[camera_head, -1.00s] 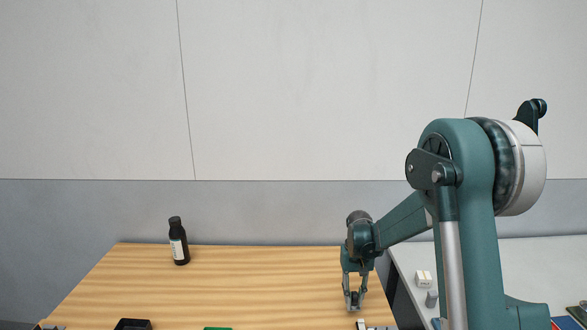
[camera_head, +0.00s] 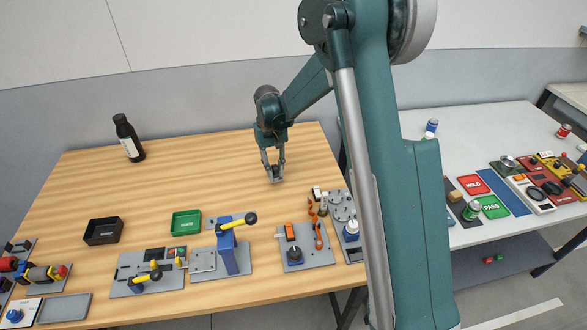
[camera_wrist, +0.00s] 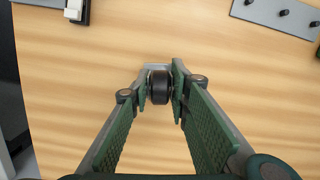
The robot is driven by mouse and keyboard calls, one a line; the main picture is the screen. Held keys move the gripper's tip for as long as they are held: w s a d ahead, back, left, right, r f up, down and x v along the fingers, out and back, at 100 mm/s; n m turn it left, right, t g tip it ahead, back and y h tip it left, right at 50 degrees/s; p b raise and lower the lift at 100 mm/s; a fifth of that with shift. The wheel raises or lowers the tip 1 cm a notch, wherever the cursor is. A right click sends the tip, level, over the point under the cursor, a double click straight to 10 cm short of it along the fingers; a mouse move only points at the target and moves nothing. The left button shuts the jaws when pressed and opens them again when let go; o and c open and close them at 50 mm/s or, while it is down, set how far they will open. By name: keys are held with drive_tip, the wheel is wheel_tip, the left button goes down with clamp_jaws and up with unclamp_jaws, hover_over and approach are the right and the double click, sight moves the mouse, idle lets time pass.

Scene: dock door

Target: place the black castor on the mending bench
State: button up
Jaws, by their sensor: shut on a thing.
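My gripper (camera_head: 274,172) is over the back right part of the wooden bench (camera_head: 190,165). In the wrist view my gripper (camera_wrist: 160,88) is shut on the black castor (camera_wrist: 159,88), whose dark wheel and grey plate show between the fingertips. In the head view the castor is too small to make out clearly. I cannot tell whether it touches the wood. A second, pale grey bench (camera_head: 480,130) stands to the right. No label shows which bench is the mending bench.
A black bottle (camera_head: 128,138) stands at the back left of the wood. A black tray (camera_head: 103,231), a green tray (camera_head: 186,222) and several fixtures line the front. The middle wood is clear. The grey bench holds red HOLD (camera_head: 474,184) and green PASS (camera_head: 492,206) mats.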

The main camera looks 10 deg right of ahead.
drive_tip(key=s+a+n, duration=0.1)
drive_tip(key=a, duration=0.5)
drive_tip(key=s+a+n, duration=0.1)
drive_tip(key=a, duration=0.6)
drive_tip(key=s+a+r+n+p, duration=0.1)
drive_tip(key=a, duration=0.5)
drive_tip(key=shift+s+a+r, duration=0.1)
drive_tip(key=shift+s+a, duration=0.15)
drive_tip(key=shift+a, duration=0.1)
drive_tip(key=s+a+n, duration=0.1)
drive_tip(key=s+a, duration=0.1)
drive_tip(key=a, duration=0.4)
drive_tip(key=s+a+n+p, duration=0.1)
drive_tip(key=s+a, duration=0.2)
drive_tip(key=a, duration=0.3)
drive_tip(key=s+a+r, duration=0.1)
drive_tip(key=s+a, duration=0.2)
drive_tip(key=a, duration=0.3)
drive_tip(key=shift+s+a+n+h, duration=0.15)
drive_tip(key=shift+n+h, duration=0.25)
drive_tip(key=s+a+r+n+p, duration=0.1)
drive_tip(key=s+a+n, duration=0.1)
drive_tip(key=s+a, duration=1.2)
drive_tip(key=s+a+r+n+t+p, duration=0.1)
drive_tip(key=s+a+n, duration=0.2)
drive_tip(key=s+a, duration=1.1)
drive_tip(key=shift+n+p, duration=0.3)
drive_tip(key=shift+a+f, duration=0.1)
drive_tip(key=shift+f+b, duration=0.75)
drive_tip(key=shift+f, duration=2.5)
